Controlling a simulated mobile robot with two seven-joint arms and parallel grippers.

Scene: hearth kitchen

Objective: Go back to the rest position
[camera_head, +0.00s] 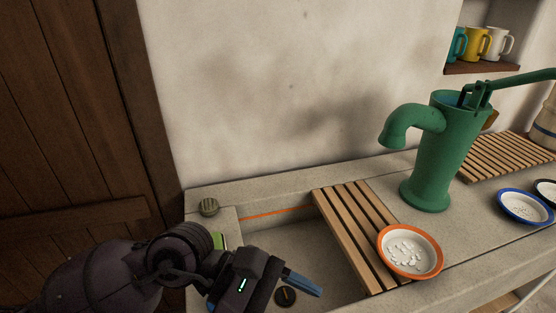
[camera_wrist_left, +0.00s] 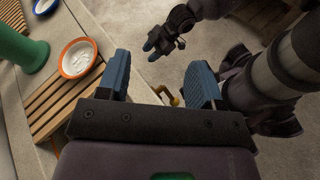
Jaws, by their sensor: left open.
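My left gripper (camera_head: 304,284) is at the bottom of the head view, over the stone sink basin (camera_head: 282,238). In the left wrist view the blue fingers of this gripper (camera_wrist_left: 160,78) stand wide apart with nothing between them. A gripper with blue fingers, my right one (camera_wrist_left: 160,46), shows at the top of the left wrist view above the floor. It is small there, and I cannot tell whether its jaws are open. The head view does not show it.
An orange-rimmed bowl (camera_head: 410,268) with white bits sits on a slatted board (camera_head: 346,222) across the basin. A green pump (camera_head: 438,160) stands behind. A blue-rimmed bowl (camera_head: 526,219) is at right.

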